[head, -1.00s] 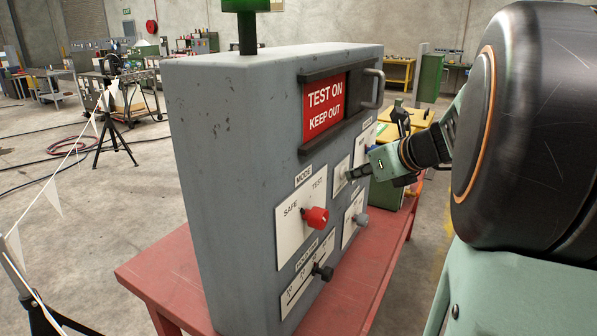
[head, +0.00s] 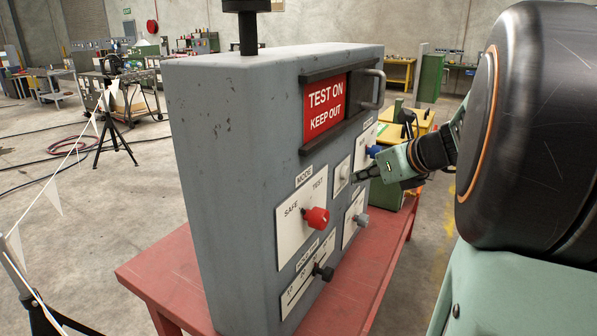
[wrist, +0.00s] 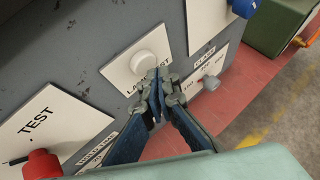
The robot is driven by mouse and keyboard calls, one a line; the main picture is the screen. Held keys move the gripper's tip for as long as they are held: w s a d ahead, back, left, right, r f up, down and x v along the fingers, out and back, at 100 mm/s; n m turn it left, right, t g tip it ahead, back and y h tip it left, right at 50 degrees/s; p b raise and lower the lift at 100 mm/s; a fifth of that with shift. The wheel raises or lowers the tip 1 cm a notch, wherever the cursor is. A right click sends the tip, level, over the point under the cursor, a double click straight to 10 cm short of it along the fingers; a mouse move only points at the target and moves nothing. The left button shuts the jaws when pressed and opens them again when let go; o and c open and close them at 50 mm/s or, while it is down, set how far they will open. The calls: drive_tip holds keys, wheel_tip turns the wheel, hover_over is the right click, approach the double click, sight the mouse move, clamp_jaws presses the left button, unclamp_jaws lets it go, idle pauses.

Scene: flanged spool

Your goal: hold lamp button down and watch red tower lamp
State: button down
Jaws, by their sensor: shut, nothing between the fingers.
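The white lamp test button (wrist: 148,63) shows on its white plate in the wrist view; part of the label is hidden behind my fingers. My gripper (wrist: 159,84) is shut and empty, with its tips at the button's lower right edge. I cannot tell whether they touch it. In the head view my gripper (head: 358,176) is in front of the button's plate (head: 342,178) on the grey cabinet (head: 225,150). The tower lamp's lowest visible part (head: 246,6) is dark on its black post; the rest is cut off, and no red lamp section is in view.
A red mode knob (head: 317,218), a black knob (head: 323,272), a grey knob (head: 361,220) and a blue knob (head: 374,151) stick out around the plate. A lit red "TEST ON KEEP OUT" sign (head: 325,107) is above. The cabinet stands on a red table (head: 150,275).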

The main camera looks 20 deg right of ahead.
drive_tip(key=shift+s+d, duration=0.2)
drive_tip(key=s+d, duration=0.3)
drive_tip(key=shift+s+d, duration=0.15)
drive_tip(key=shift+s, duration=0.25)
idle(0.5)
